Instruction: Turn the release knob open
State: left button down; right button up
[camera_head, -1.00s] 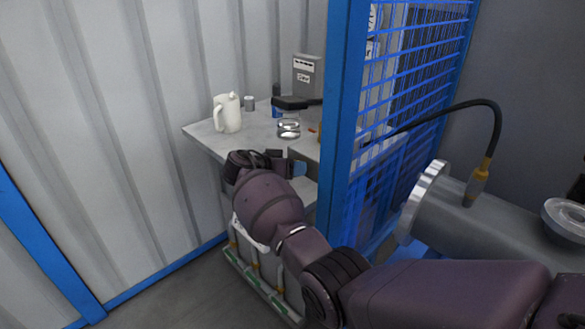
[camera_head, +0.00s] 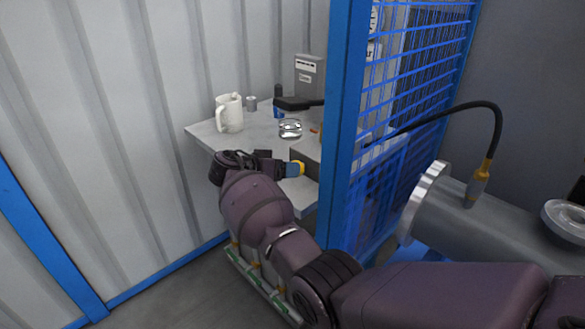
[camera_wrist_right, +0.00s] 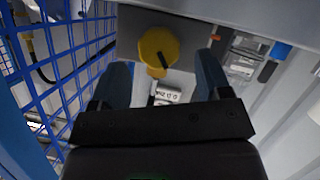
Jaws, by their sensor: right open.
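The release knob (camera_wrist_right: 158,48) is a round yellow knob with a dark slot or mark, seen on a grey face in the right wrist view. My left gripper is not in view.
A blue mesh fence (camera_head: 412,90) stands right beside my right arm. The grey bench (camera_head: 255,135) holds a white jug (camera_head: 229,114), a glass jar (camera_head: 290,128) and a grey box (camera_head: 308,78). A flanged metal pipe (camera_head: 480,215) with a black cable lies right of the fence.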

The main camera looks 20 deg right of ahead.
jog(key=v, duration=0.7)
